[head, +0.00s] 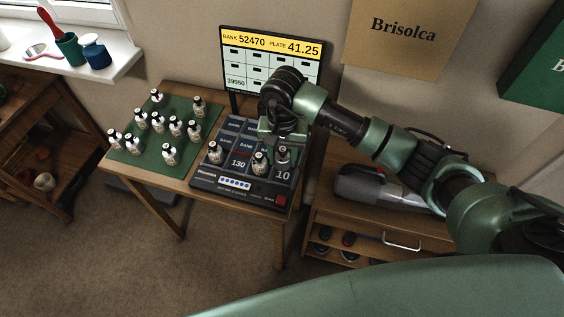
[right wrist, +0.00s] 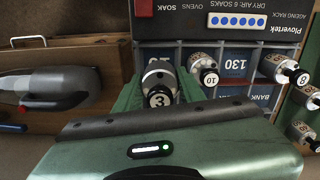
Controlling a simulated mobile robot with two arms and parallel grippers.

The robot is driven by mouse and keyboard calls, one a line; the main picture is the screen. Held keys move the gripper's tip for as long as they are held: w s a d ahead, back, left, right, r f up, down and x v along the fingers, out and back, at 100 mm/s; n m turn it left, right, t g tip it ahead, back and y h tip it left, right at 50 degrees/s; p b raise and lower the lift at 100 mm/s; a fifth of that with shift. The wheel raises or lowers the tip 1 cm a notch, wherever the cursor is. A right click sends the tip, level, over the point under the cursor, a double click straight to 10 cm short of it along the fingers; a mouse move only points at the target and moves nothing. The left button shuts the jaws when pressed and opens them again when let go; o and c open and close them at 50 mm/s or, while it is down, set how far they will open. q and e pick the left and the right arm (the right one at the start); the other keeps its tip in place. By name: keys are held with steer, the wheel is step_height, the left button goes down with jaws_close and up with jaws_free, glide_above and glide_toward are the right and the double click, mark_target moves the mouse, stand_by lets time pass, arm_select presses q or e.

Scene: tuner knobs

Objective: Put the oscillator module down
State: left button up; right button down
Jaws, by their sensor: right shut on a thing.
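My right gripper (head: 283,146) is shut on an oscillator module (head: 283,158), a small silver cylinder with a round tag reading 3 in the right wrist view (right wrist: 160,80). It is upright over the right front cell of the dark aging rack (head: 240,198), near the printed 10. I cannot tell whether its base touches the rack. Two other modules stand on the rack, one close to its left (head: 259,163) and one farther left (head: 215,153). The nearer one's tag seems to read 10 in the right wrist view (right wrist: 207,75). My left gripper is not in view.
Several more modules stand on a green mat (head: 135,156) at the table's left. A screen (head: 240,65) behind the rack reads BANK 52470, PLATE 41.25. The rack's front has a red SOAK button (head: 281,200). A grey vacuum-like device (head: 362,186) lies on the bench at right.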

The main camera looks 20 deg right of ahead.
glide_above(283, 175)
steer(key=f, duration=0.4)
steer(key=shift+w+d+p, duration=0.15)
steer(key=shift+w+p, duration=0.05)
steer(key=shift+p, duration=0.1)
steer(key=shift+s+f, duration=0.1)
steer(key=shift+f+b, duration=0.55)
steer(key=shift+b, duration=0.25)
steer(key=c, duration=1.1)
jaws_free()
steer(key=shift+c, duration=0.2)
steer(key=shift+s, duration=0.1)
